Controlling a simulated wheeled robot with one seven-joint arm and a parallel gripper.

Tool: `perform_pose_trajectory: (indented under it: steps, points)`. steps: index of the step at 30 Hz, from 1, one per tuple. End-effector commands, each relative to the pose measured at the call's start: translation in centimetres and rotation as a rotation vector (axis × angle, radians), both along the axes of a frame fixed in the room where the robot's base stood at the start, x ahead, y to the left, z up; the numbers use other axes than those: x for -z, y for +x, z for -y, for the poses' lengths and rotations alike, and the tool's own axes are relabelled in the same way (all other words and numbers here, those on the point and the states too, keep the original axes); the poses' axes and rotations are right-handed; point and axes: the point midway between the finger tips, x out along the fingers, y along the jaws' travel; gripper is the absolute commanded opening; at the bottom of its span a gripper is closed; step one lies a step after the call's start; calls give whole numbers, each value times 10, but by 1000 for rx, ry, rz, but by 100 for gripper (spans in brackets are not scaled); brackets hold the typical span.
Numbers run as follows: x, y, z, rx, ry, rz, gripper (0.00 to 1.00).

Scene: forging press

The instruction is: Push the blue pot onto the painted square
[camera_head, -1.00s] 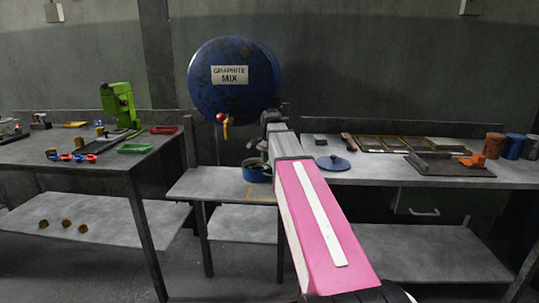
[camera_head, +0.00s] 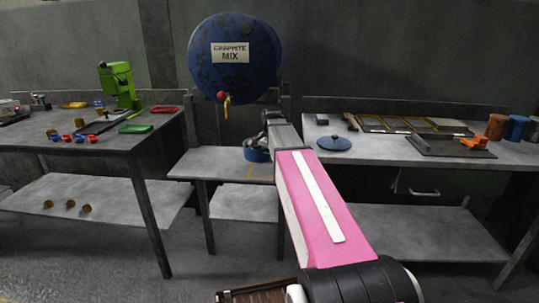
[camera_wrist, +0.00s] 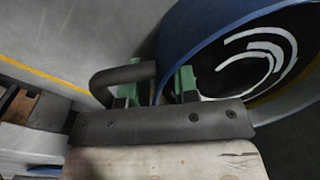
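The blue pot (camera_head: 255,155) stands on the low middle table, under the tap of the blue drum. The painted square (camera_head: 262,178) is a yellow outline on the same table, just in front of the pot, partly hidden by my arm. In the wrist view the pot's blue wall (camera_wrist: 190,45) is close, with a dark inside and pale curved marks. A yellow line (camera_wrist: 40,76) runs at left. My gripper (camera_wrist: 155,88) has its green fingers apart, with the pot's rim seemingly passing between them. Contact is unclear. In the head view my gripper is beside the pot, mostly hidden.
The drum (camera_head: 235,75) marked "GRAPHITE MIX" hangs above, with its tap (camera_head: 226,103). A blue lid (camera_head: 334,143) lies on the right table. A green press (camera_head: 119,85) and small trays stand on the left table. The low table's left part is bare.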

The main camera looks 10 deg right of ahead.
Motion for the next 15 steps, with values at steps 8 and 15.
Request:
perform_pose_trajectory:
  steps: [8,15]
  points:
    - [0,0,0,0,-1,-1,0]
    - [0,0,0,0,-1,-1,0]
